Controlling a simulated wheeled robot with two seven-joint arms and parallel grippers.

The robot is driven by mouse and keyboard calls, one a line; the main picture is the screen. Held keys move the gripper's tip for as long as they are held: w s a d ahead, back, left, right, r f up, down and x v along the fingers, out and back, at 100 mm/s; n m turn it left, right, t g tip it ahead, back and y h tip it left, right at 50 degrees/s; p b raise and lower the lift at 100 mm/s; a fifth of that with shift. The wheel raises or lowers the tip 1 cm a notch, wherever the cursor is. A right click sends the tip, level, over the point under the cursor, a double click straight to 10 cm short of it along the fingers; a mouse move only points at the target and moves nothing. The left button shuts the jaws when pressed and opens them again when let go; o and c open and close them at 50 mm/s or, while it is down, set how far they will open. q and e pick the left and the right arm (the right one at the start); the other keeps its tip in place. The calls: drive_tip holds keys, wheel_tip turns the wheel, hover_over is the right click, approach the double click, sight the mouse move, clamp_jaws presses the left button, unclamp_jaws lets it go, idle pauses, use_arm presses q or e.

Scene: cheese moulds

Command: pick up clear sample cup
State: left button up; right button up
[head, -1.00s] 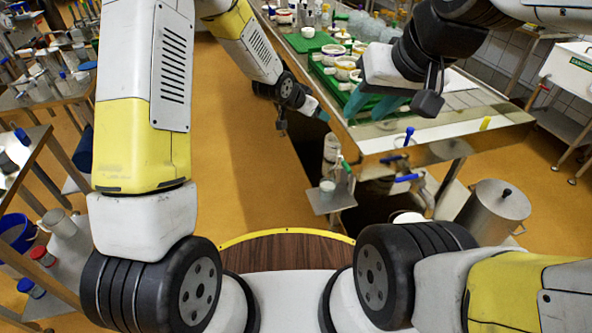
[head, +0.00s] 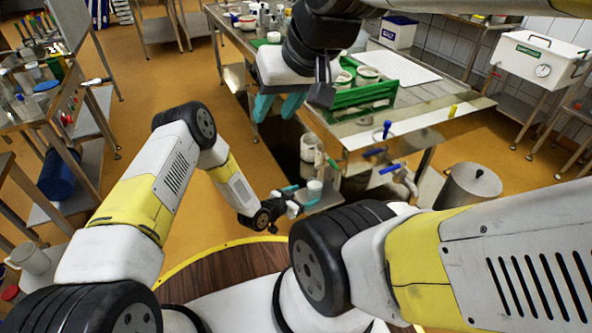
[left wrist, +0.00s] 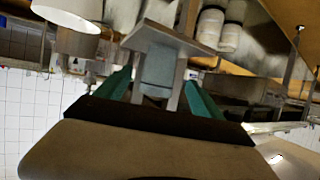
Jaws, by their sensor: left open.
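The clear sample cup (head: 315,186) looks small and whitish and stands on a small metal shelf (head: 325,200) at the table's near end. In the left wrist view the cup (left wrist: 158,72) looks translucent and appears upside down against the shelf (left wrist: 178,38). My left gripper (head: 303,197) is open at the shelf, its teal fingers on either side of the cup. In the left wrist view the fingers of the gripper (left wrist: 158,92) flank the cup; contact cannot be told. My right gripper (head: 278,106) is open and empty, raised beside the table.
A green crate (head: 362,97) with white moulds stands on the steel table (head: 440,118). Blue-handled taps (head: 385,132) jut from its near end. White bottles (head: 308,147) stand behind the shelf. A steel pot (head: 470,186) stands to the right.

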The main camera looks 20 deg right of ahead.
sight(310, 192)
use_arm(q)
drive_tip(key=x, duration=0.7)
drive_tip(key=shift+d+f, duration=0.1)
drive_tip(key=shift+d, duration=0.05)
drive_tip(key=c, duration=1.4)
drive_tip(key=shift+c, duration=1.3)
